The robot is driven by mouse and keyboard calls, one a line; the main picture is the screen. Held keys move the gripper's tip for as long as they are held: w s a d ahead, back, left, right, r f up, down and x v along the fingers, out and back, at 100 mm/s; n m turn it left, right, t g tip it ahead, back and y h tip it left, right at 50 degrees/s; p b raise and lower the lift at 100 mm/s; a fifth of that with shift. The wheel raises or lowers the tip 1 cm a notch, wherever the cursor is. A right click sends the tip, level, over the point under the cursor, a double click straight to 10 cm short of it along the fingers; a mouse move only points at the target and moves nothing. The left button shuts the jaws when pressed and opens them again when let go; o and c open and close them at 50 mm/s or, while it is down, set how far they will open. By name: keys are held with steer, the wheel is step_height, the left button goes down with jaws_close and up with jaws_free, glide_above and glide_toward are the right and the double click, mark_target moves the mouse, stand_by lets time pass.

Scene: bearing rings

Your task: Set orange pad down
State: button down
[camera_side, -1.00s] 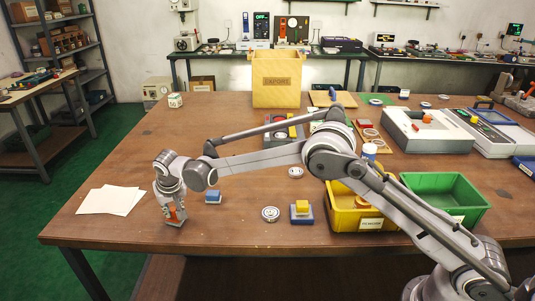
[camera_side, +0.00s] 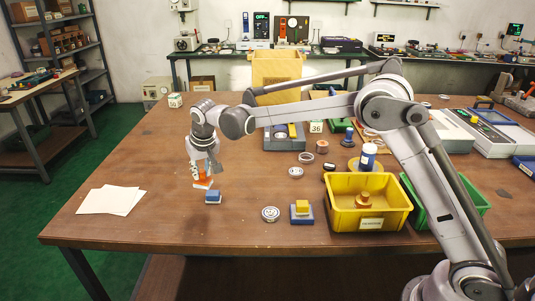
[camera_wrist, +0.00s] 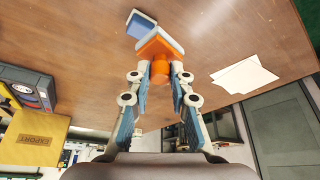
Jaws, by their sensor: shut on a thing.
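My gripper (camera_side: 206,173) points down above the left part of the table. It is shut on the orange pad (camera_side: 203,184), which also shows in the wrist view (camera_wrist: 157,44). The pad has a pale underside, and its orange knob (camera_wrist: 160,72) is between my fingers (camera_wrist: 160,84). A blue pad with a pale layer (camera_side: 213,198) lies on the table just below and right of the orange pad in the side view. In the wrist view the blue pad (camera_wrist: 142,23) shows just beyond it. I cannot tell whether the two touch.
White paper sheets (camera_side: 110,201) lie left of my gripper. A round metal ring (camera_side: 270,214), a yellow-topped blue block (camera_side: 302,212) and a yellow bin (camera_side: 342,219) stand to the right. A tan EXPORT box (camera_wrist: 34,138) is at the back. The table between paper and blue pad is bare.

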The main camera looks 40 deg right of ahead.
steer(key=shift+s+d+r, duration=0.1)
steer(key=shift+d+r, duration=0.15)
steer(key=shift+d, duration=0.25)
steer(key=s+d+m, duration=0.1)
steer(key=s+d, duration=0.4)
steer(key=d, duration=0.4)
steer(key=s+d, duration=0.6)
steer(key=d, duration=0.4)
steer(key=s+d+m, duration=0.1)
steer(key=s+d, duration=0.4)
steer(key=d, duration=0.4)
steer(key=shift+h, duration=0.4)
steer(key=shift+w+a+f, duration=1.25)
steer(key=shift+a+f, duration=0.1)
steer(key=shift+f, duration=0.4)
steer(key=shift+w+a+f, duration=1.2)
steer(key=shift+a+f, duration=0.1)
steer(key=shift+f, duration=0.45)
steer(key=shift+w+a+f, duration=1.25)
steer(key=shift+a+f, duration=0.1)
steer(key=shift+f, duration=0.4)
steer(key=shift+f, duration=0.1)
steer(key=c, duration=1.2)
jaws_free()
